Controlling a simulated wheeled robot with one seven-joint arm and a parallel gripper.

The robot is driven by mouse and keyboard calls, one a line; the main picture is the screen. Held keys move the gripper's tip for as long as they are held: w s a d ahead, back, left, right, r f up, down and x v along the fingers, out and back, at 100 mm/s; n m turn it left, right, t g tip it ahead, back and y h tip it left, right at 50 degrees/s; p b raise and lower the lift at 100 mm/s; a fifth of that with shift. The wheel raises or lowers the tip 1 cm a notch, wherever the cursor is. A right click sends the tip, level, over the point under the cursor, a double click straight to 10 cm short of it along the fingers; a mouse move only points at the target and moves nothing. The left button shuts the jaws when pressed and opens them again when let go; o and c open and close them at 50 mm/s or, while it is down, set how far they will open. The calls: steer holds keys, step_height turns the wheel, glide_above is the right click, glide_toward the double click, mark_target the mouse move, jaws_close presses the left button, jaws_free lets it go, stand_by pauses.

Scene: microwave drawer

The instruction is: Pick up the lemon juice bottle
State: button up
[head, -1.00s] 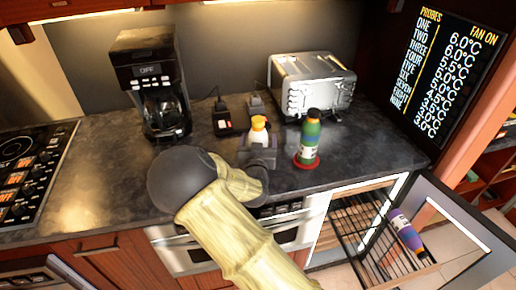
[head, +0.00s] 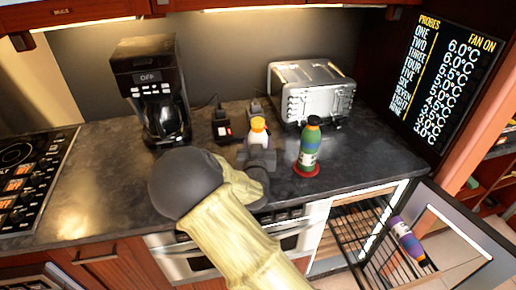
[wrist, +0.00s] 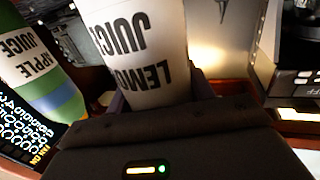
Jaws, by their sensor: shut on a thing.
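The lemon juice bottle (head: 257,136) is white with an orange and yellow cap and stands upright above the counter in the head view. My gripper (head: 261,157) is shut on its lower part, and the arm and gripper hide its base. In the wrist view the bottle (wrist: 138,45) is between the fingers, with its "LEMON JUICE" label upside down. Whether its base touches the counter cannot be seen.
A green apple juice bottle (head: 310,145) stands on a red coaster close to the right. A toaster (head: 315,93) and a coffee maker (head: 150,90) stand behind. At the lower right, an open door and wire rack (head: 360,232) hold a purple bottle (head: 405,238).

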mark_target(259, 121)
step_height(259, 121, up, 8)
stand_by(0.4)
stand_by(1.7)
